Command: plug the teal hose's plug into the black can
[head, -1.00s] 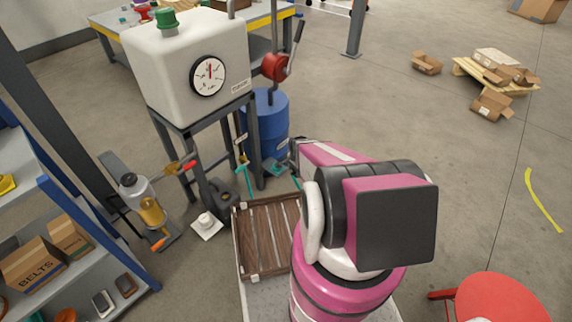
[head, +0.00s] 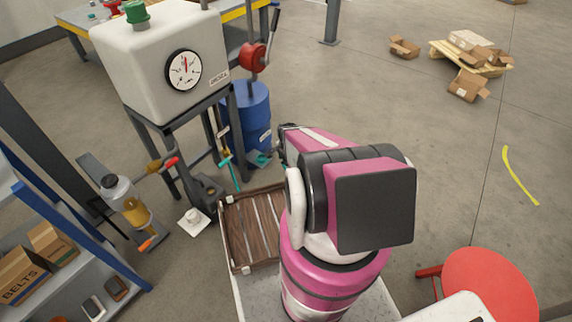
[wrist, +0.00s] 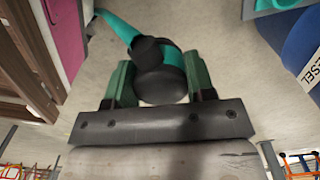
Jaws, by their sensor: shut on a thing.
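In the wrist view my gripper (wrist: 158,78) is shut on the black plug (wrist: 160,88), with a green-padded finger on each side. The teal hose (wrist: 120,28) runs from the plug up and to the left. In the head view my gripper is mostly hidden behind my pink and black arm. A dark container that looks like the black can (head: 207,192) stands on the floor by the tank stand, left of my arm. Its opening cannot be made out, and I do not see it in the wrist view. The plug is apart from it.
A white tank (head: 160,60) stands on a dark frame (head: 178,180). A blue drum (head: 250,110) is behind it; a wooden slatted crate (head: 240,230) lies by my arm. A shelf (head: 75,275) is at left, a red stool (head: 490,285) at right. Open floor lies beyond.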

